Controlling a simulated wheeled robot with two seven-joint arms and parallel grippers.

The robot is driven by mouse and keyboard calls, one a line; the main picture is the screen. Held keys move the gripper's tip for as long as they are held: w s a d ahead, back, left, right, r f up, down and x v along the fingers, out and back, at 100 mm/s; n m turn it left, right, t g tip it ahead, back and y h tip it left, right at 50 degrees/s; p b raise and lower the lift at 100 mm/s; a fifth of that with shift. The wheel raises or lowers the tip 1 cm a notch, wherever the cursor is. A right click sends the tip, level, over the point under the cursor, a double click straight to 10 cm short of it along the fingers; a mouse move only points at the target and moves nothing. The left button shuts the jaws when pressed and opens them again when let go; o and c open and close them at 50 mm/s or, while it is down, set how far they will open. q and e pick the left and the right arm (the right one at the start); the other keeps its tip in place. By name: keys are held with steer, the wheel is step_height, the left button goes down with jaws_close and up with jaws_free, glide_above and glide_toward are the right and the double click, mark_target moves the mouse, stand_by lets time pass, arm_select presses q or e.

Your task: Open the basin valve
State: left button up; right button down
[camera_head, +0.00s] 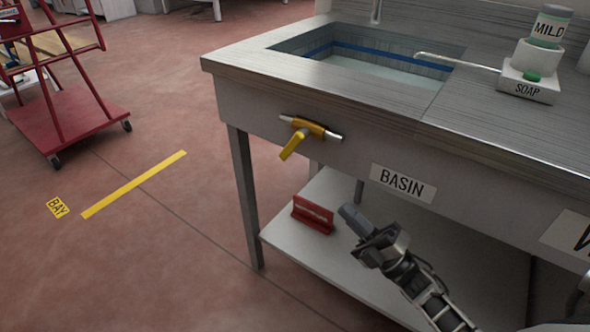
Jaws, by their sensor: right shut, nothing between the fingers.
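The basin valve (303,131) sits on the front panel of the steel counter, below the basin (375,68). It has a brass body on a short grey pipe and a yellow lever (293,144) that points down and to the left, away from the panel. My right gripper (350,214) is shut and empty, in front of the counter, below and to the right of the valve and apart from it. A BASIN label (403,184) is on the panel to the right of the valve. My left gripper is not in view.
A lower shelf (290,236) under the counter holds a red object (313,214). A soap dispenser (530,78) with a MILD container (550,26) stands on the counter at right. A red cart (68,115) stands at left. The floor between is clear.

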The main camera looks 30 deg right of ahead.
mark_target(291, 147)
steer(key=shift+s+n, duration=0.1)
steer(key=shift+n, duration=0.2)
steer(key=shift+r, duration=0.1)
